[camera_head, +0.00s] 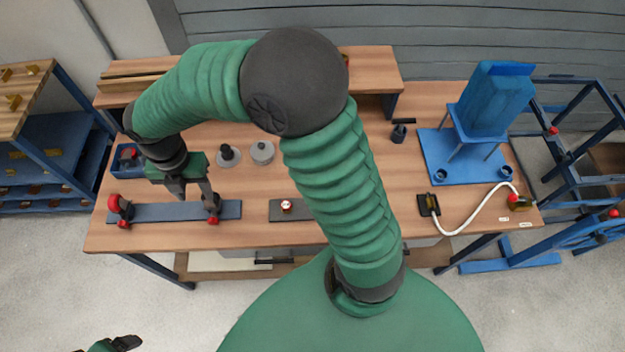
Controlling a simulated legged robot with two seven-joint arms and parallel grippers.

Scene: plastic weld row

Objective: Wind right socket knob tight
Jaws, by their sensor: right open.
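A dark blue-grey bar (170,212) lies along the table's front left. A socket with black and red parts (120,208) stands at its left end. The right socket (213,207), also black with a red knob (213,220) low at its front, stands toward the right end. My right gripper (193,199) points down over the bar, open. One finger is close above or beside the right socket, the other to its left. I cannot tell whether it touches. My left gripper (126,343) shows only partly at the bottom left, away from the table; its opening is unclear.
My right arm crosses the middle and hides part of the table. A grey plate (278,212) with a red-and-white button, two round grey pieces (262,152) and a blue tray (128,160) are nearby. A blue stand (465,160) and white hose (470,222) are at the right.

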